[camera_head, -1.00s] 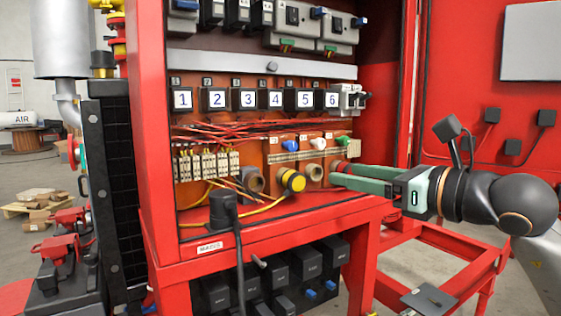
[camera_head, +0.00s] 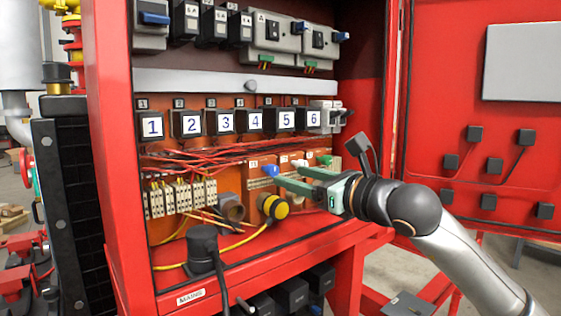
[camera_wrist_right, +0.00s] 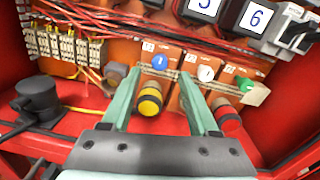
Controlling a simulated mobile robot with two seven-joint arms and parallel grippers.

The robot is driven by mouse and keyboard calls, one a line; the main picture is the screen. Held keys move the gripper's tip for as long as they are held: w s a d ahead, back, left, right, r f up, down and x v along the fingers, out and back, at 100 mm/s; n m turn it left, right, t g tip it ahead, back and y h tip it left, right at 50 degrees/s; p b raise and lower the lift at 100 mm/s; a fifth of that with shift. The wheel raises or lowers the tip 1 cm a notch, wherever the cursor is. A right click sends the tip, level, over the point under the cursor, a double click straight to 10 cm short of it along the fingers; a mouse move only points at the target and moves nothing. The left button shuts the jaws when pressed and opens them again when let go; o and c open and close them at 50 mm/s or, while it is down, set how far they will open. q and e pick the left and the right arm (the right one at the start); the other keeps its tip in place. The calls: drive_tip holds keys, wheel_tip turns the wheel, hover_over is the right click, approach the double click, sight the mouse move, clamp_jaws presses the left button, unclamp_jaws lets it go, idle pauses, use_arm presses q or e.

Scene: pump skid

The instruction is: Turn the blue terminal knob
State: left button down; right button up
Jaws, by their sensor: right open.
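The blue terminal knob (camera_head: 271,170) sits on an orange terminal block at the back of the red cabinet. It also shows in the right wrist view (camera_wrist_right: 160,62), between my finger lines and beyond the fingertips. My right gripper (camera_head: 290,175) reaches in from the right with its green fingers apart and nothing between them. In the right wrist view the gripper (camera_wrist_right: 158,75) frames the blue knob and the yellow-capped connector (camera_wrist_right: 149,101). In the head view the fingertips are just right of the blue knob; I cannot tell whether they touch it. My left gripper is not in view.
A white knob (camera_wrist_right: 206,73) and a green knob (camera_wrist_right: 245,83) are right of the blue one. A yellow-capped connector (camera_head: 273,207) sticks out below. Loose red wires (camera_head: 235,150) hang above. A black plug (camera_head: 203,244) with its cable stands at the shelf front.

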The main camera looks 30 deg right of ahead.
sight(275, 171)
drive_tip(key=shift+w+a+p, duration=0.15)
drive_tip(key=shift+w+p, duration=0.3)
drive_tip(key=shift+w, duration=0.8)
drive_tip(key=shift+w+a+p, duration=0.15)
drive_tip(key=shift+w+p, duration=0.3)
drive_tip(key=shift+w, duration=0.8)
clamp_jaws()
